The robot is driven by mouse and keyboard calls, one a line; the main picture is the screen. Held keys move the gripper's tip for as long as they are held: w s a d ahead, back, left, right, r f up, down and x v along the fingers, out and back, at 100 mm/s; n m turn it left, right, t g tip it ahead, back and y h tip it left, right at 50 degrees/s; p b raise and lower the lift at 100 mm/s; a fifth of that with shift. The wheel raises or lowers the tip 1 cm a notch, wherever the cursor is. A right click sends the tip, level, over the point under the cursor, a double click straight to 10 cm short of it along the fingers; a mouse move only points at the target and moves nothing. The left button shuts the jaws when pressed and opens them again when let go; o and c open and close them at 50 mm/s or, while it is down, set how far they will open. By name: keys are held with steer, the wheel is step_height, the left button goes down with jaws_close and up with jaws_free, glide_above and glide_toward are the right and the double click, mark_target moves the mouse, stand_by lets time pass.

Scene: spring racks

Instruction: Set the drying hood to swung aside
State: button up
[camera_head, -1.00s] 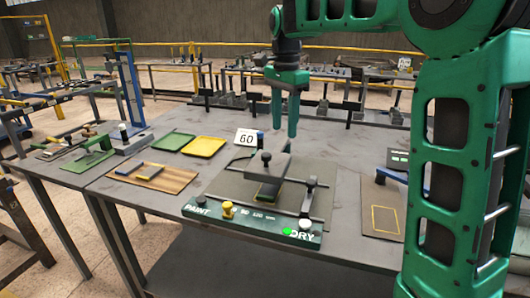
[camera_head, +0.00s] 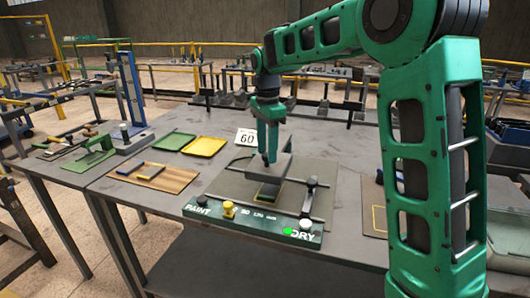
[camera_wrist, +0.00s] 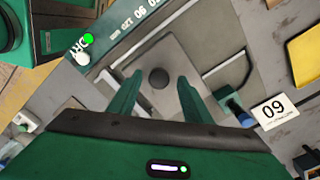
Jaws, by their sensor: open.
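The drying hood (camera_head: 284,166) is a grey plate over a small green and yellow piece (camera_head: 266,191) on the rig between two rails. Its dark round knob (camera_wrist: 158,77) shows in the wrist view; in the head view my gripper covers it. My gripper (camera_head: 269,161) points down at the hood. In the wrist view its open fingers (camera_wrist: 160,80) appear on either side of the knob. I cannot tell whether they touch it. The rig's green front panel (camera_head: 255,227) reads PAINT and DRY, with a lit green lamp (camera_head: 288,231) by DRY.
A yellow knob (camera_head: 228,209) and a black upright part (camera_head: 309,190) stand near the rig's front. Green (camera_head: 174,141) and yellow (camera_head: 205,147) trays and a wooden board (camera_head: 170,180) lie to the left. The right of the table holds a marked mat.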

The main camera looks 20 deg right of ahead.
steer(key=shift+f, duration=0.35)
steer(key=shift+c, duration=0.3)
jaws_close()
steer(key=shift+s, duration=0.1)
